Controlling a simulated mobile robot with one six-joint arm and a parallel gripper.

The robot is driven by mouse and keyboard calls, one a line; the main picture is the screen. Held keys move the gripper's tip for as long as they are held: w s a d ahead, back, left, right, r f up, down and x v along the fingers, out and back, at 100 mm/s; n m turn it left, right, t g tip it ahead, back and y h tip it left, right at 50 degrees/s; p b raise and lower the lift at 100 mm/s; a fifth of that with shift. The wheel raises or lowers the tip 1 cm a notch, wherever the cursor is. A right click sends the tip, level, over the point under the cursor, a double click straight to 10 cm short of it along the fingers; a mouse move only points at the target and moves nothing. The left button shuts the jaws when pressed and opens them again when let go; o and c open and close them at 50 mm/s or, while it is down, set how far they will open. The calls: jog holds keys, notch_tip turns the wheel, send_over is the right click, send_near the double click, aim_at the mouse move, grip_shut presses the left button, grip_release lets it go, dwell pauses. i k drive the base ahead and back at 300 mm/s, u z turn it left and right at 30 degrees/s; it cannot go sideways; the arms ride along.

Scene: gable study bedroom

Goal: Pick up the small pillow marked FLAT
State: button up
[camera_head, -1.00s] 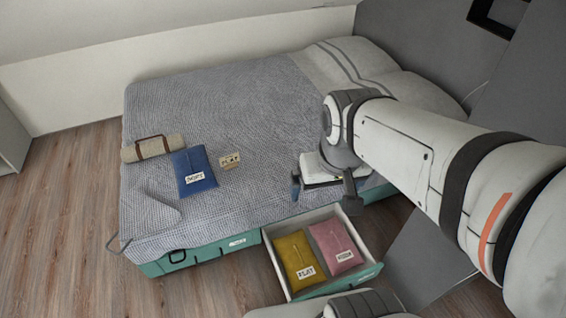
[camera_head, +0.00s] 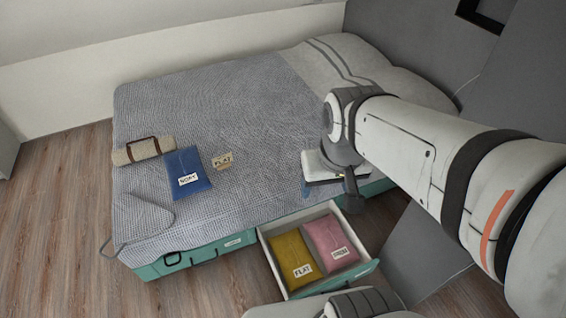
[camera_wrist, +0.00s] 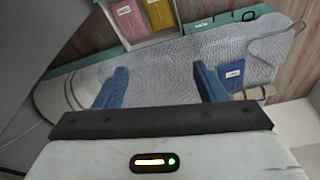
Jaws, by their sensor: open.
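A mustard-yellow pillow (camera_head: 293,254) with a white label that seems to read FLAT lies in the open drawer (camera_head: 263,247) under the bed. It also shows at the top of the wrist view (camera_wrist: 158,13). A pink pillow (camera_head: 330,240) lies beside it; its label is too small to read surely.
The bed (camera_head: 240,110) has a grey knit blanket and a pale pillow end at the back right. A rolled beige mat (camera_head: 143,151) with a brown strap lies at its left. Wood floor (camera_head: 60,220) is clear at left. A grey panel (camera_head: 430,255) stands right of the drawer.

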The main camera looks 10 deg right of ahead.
aim_at(299, 268)
jog(key=z, duration=0.5)
jog(key=k, duration=1.65)
jog(key=u, duration=0.75)
jog(key=i, duration=1.65)
jog(key=u, duration=0.05)
